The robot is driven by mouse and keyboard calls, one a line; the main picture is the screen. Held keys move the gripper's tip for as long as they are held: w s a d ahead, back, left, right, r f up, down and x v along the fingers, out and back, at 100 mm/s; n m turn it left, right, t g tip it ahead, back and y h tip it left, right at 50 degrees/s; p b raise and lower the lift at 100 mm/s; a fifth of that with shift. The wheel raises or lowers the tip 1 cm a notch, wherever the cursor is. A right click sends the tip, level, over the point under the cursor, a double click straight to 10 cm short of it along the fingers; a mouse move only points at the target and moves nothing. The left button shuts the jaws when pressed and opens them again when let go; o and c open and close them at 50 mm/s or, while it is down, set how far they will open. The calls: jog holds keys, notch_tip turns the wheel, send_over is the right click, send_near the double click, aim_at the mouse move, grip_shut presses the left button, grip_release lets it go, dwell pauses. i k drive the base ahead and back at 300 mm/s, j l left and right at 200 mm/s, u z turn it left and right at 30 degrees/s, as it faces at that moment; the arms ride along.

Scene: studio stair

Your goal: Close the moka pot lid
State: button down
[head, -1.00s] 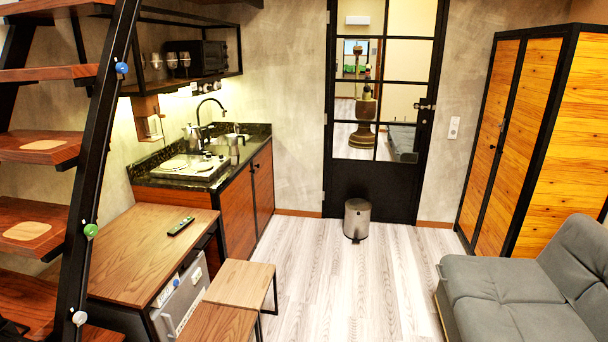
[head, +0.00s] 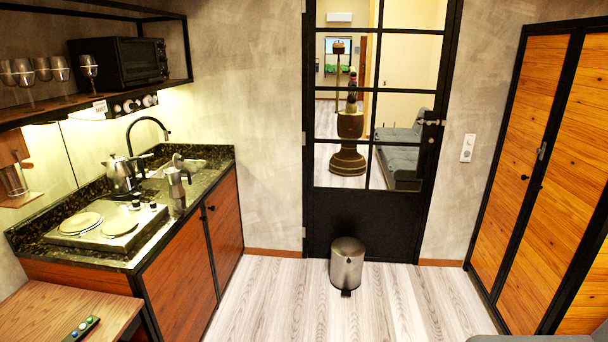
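A small silver moka pot (head: 176,190) stands upright on the dark stone counter (head: 196,200), near its front edge and right of the hob. A piece at its top (head: 178,161) sticks up and looks like the raised lid, though it is small at this distance. My gripper is not in view, and nothing touches the pot.
A silver kettle (head: 121,176) stands behind the two-plate hob (head: 75,236), near the black tap (head: 150,121). A shelf with glasses and a black oven (head: 125,62) hangs above. A wooden table (head: 55,300) is at front left. A bin (head: 347,262) stands by the door; the floor before the counter is clear.

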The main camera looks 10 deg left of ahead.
aim_at(177, 160)
jog(key=i+u, duration=0.15)
jog(key=i, duration=0.4)
jog(key=i+u, duration=0.15)
jog(key=i, duration=0.35)
jog(key=i+l+u, duration=0.1)
jog(key=i, duration=0.45)
jog(key=i+l+u, duration=0.15)
jog(key=i, duration=0.35)
jog(key=i+j+u, duration=0.35)
jog(key=i, duration=0.3)
jog(key=i+u, duration=0.35)
jog(key=i, duration=0.25)
jog(key=i+j, duration=0.2)
jog(key=i, duration=0.05)
